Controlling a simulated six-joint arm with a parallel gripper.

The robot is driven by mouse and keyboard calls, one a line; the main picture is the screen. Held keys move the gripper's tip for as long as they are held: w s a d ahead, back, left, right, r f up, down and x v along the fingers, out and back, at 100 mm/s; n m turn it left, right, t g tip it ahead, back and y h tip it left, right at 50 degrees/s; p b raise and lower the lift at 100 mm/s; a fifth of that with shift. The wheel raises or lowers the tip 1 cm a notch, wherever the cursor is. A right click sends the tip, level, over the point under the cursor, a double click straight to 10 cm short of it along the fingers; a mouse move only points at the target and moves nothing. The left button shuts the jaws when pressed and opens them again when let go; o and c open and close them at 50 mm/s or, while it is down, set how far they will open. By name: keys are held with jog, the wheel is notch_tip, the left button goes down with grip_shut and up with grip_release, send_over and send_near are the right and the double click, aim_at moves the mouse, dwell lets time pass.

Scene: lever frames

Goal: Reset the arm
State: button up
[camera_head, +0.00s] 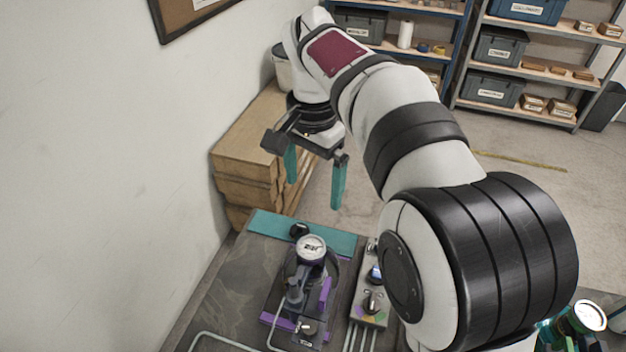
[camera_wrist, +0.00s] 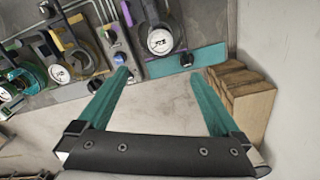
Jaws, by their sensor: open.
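My arm reaches across the head view from the lower right, and my gripper (camera_head: 315,190) hangs at its end above the far end of the work surface. Its two teal fingers point down, stand well apart and hold nothing. In the wrist view my gripper (camera_wrist: 160,92) also shows open, with bare pale floor between the fingers. A dark panel (camera_head: 225,285) carries a unit with a round gauge (camera_head: 311,248) and purple parts, below and in front of my gripper. In the wrist view this gauge (camera_wrist: 160,41) lies beyond the fingers. My gripper touches nothing.
A teal strip (camera_head: 330,237) edges the panel. A small box with a knob (camera_head: 372,300) stands right of the gauge unit. Stacked cardboard boxes (camera_head: 245,150) stand by the left wall, close to my gripper. Shelves (camera_head: 545,115) with bins stand at the back right.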

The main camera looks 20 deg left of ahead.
dwell(0.3)
jog(key=s+d, duration=0.7)
jog(key=d, duration=0.4)
jog(key=s+d+f+y, duration=0.1)
jog(key=s+d+f, duration=0.2)
jog(key=s, duration=0.5)
jog(key=s+d+f+m, duration=0.1)
jog(key=s+d+f, duration=0.3)
jog(key=s, duration=0.4)
jog(key=shift+s+d+f+y, duration=0.15)
jog(key=shift+s+d+y, duration=0.25)
jog(key=shift+d, duration=0.3)
